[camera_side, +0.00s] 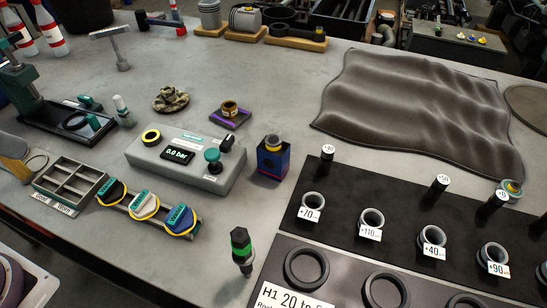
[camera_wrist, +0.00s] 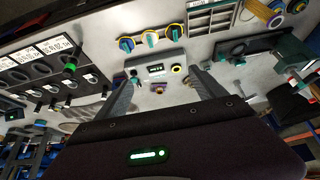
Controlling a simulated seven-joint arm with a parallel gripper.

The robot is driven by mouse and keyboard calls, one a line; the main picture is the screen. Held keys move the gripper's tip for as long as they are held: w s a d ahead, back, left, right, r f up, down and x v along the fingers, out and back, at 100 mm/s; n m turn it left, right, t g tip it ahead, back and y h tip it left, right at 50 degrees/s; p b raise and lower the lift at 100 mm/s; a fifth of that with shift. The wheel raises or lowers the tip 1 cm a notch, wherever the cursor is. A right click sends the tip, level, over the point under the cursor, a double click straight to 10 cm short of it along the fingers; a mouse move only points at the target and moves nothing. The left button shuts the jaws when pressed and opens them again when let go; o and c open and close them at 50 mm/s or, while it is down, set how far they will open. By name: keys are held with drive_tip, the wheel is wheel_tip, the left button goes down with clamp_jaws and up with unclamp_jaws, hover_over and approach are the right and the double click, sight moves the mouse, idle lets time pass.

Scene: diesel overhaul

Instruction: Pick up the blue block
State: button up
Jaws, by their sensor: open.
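In the side view the blue block (camera_side: 271,162) stands upright on the grey bench, just right of the grey pressure box (camera_side: 186,160). A yellowish ring-shaped part sits on its top. My gripper (camera_wrist: 162,78) shows only in the wrist view, with its two fingers apart and nothing held between them. The pressure box (camera_wrist: 157,70) lies beyond the fingertips in that view. The blue block is too small or hidden near the left finger to tell there. My gripper is outside the side view.
A purple-edged stand (camera_side: 230,117) with a brass part is behind the block. A black-and-green tool (camera_side: 241,250) stands in front. A black mat (camera_side: 345,178) with labelled rings lies right; a crumpled dark cloth (camera_side: 415,105) lies behind it. Bench around the block is partly clear.

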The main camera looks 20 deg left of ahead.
drive_tip(key=w+d+r+m+t+h, duration=0.2)
drive_tip(key=w+d+r+h, duration=0.1)
drive_tip(key=w+d, duration=0.45)
drive_tip(key=w+d+r+m+t+h, duration=0.1)
drive_tip(key=w+d+r+h, duration=0.2)
drive_tip(key=w+d, duration=0.45)
drive_tip(key=n+t+y, duration=0.1)
drive_tip(key=t+y, duration=0.3)
drive_tip(key=t, duration=0.1)
hover_over(269, 161)
drive_tip(key=s, duration=0.5)
wheel_tip(269, 161, down, 6)
drive_tip(key=shift+n, duration=0.3)
drive_tip(key=f, duration=2.5)
drive_tip(key=shift+w+a+f, duration=0.1)
drive_tip(key=shift+w+a, duration=0.15)
drive_tip(key=shift+w, duration=0.1)
drive_tip(key=x, duration=0.7)
drive_tip(key=shift+a, duration=0.1)
clamp_jaws()
